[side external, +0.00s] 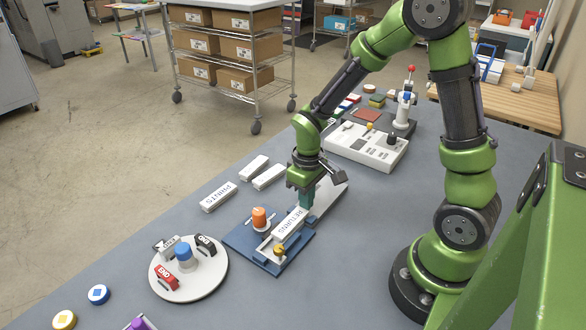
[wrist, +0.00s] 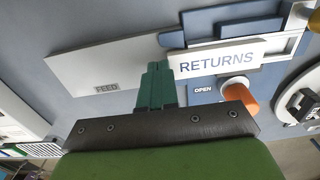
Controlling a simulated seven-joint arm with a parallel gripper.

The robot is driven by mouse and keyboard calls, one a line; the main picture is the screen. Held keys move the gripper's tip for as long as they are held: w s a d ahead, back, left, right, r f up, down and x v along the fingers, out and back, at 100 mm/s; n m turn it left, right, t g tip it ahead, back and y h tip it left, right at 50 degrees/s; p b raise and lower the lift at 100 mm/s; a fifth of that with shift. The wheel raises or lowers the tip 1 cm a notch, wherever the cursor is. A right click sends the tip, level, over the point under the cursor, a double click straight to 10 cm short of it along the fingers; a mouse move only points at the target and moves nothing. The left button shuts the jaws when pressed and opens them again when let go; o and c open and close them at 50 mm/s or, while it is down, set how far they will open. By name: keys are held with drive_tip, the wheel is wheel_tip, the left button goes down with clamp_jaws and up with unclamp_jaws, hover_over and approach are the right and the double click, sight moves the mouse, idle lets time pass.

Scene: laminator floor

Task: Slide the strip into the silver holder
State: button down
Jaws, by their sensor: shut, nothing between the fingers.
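A white strip marked RETURNS (side external: 290,224) lies along a blue base (side external: 240,239); in the wrist view the strip (wrist: 217,60) runs right from my fingertips. My gripper (side external: 304,202) is shut and empty, its green fingers pointing down at the strip's far end. In the wrist view the fingertips (wrist: 158,66) are right by that end; I cannot tell if they touch it. A pale grey plate marked FEED (wrist: 95,70) adjoins the base on the far side. The strip partly covers the channel, so I cannot make out a separate silver holder clearly.
An orange knob (side external: 260,217) beside an OPEN label and a yellow knob (side external: 279,249) stand on the base. A round white turntable (side external: 205,278) is to the left. Other white strips, one marked PRINTS (side external: 218,197), lie behind. A white console (side external: 365,147) stands further back.

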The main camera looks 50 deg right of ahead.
sight(298, 213)
drive_tip(key=shift+a, duration=0.1)
idle(0.3)
drive_tip(key=shift+a, duration=1.2)
drive_tip(key=shift+a, duration=0.8)
drive_tip(key=shift+d, duration=0.2)
drive_tip(key=shift+d, duration=0.35)
wheel_tip(298, 213, up, 12)
idle(0.7)
